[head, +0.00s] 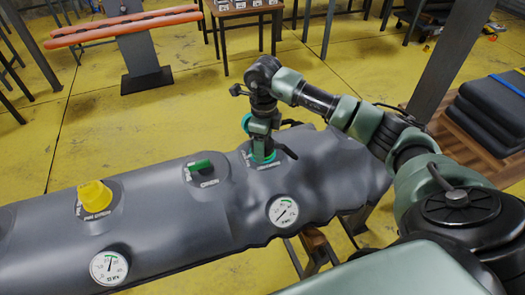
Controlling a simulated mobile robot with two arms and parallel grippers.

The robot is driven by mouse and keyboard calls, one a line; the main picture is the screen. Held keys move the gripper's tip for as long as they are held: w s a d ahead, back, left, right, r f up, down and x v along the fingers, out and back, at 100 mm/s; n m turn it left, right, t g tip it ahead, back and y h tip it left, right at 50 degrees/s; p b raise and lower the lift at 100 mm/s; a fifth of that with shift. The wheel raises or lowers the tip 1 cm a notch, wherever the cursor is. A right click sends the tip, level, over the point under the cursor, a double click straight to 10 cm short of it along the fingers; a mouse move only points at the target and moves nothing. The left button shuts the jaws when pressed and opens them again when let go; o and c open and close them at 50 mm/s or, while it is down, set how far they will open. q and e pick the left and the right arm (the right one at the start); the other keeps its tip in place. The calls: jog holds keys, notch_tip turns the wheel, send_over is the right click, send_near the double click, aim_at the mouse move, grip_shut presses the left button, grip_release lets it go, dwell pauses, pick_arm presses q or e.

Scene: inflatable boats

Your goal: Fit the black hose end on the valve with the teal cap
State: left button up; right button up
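A grey inflatable tube (150,232) runs across the view and bears several valves. The valve with teal parts (263,157) is at its right, with a label beside it. A teal ring-shaped piece (246,123) shows just above and left of it. My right gripper (263,146) points down right over this valve, at or very near it. Its fingers are small and partly hidden, so I cannot tell whether they are open or shut. A black piece (287,151) sticks out to the right there; I cannot tell whether it is the hose end. My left gripper is not in view.
A green-handled valve (200,166) and a yellow-capped valve (94,196) sit further left on the tube. Two round gauges (283,211) (109,265) face me. The tube's right part looks wrinkled.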

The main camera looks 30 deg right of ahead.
jog(key=shift+m, duration=0.4)
jog(key=m, duration=0.4)
jog(key=shift+a+p, duration=0.1)
jog(key=shift+p, duration=0.25)
jog(key=o, duration=1.5)
jog(key=shift+o, duration=0.2)
